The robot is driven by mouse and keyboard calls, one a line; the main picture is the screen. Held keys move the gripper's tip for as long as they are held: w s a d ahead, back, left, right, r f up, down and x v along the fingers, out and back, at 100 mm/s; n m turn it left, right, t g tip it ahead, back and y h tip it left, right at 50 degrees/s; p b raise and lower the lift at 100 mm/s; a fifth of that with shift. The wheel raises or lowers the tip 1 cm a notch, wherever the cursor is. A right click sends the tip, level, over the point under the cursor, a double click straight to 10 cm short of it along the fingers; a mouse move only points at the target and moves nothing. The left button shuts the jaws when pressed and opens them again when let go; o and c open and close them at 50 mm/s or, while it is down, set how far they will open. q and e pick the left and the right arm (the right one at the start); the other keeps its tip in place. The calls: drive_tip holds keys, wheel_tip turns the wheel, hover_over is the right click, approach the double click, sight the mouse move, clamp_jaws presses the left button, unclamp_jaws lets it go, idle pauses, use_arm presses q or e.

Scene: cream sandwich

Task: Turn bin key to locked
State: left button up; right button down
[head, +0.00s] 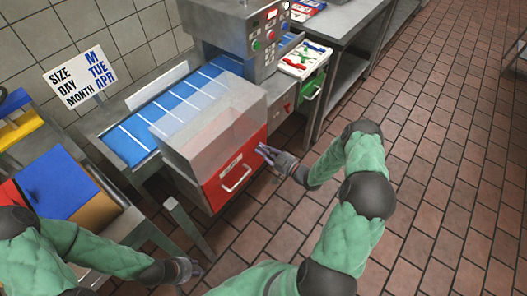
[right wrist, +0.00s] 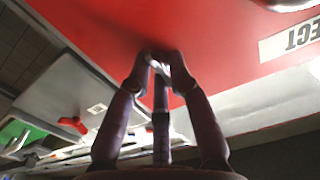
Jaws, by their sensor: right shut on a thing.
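The red reject bin (head: 222,192) has a white handle (head: 237,178) on its front and a see-through box above. My right gripper (head: 267,153) is at the right side of the red front. In the right wrist view its fingers (right wrist: 160,62) meet against the red face, shut on a small pale piece, apparently the bin key (right wrist: 164,69). The fingers hide most of the key, so I cannot tell its turn angle. My left gripper (head: 190,268) hangs low near the bottom of the head view, away from the bin; its finger opening is unclear.
A blue conveyor (head: 135,135) runs behind the bin under a grey machine (head: 228,30) with buttons. A sign (head: 82,75) and a blue-topped box (head: 58,185) are at left. The tiled floor (head: 440,130) at right is clear.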

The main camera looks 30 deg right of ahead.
drive_tip(key=shift+d+f, duration=0.1)
idle(0.3)
drive_tip(key=c, duration=1.3)
unclamp_jaws()
drive_tip(key=v, duration=1.2)
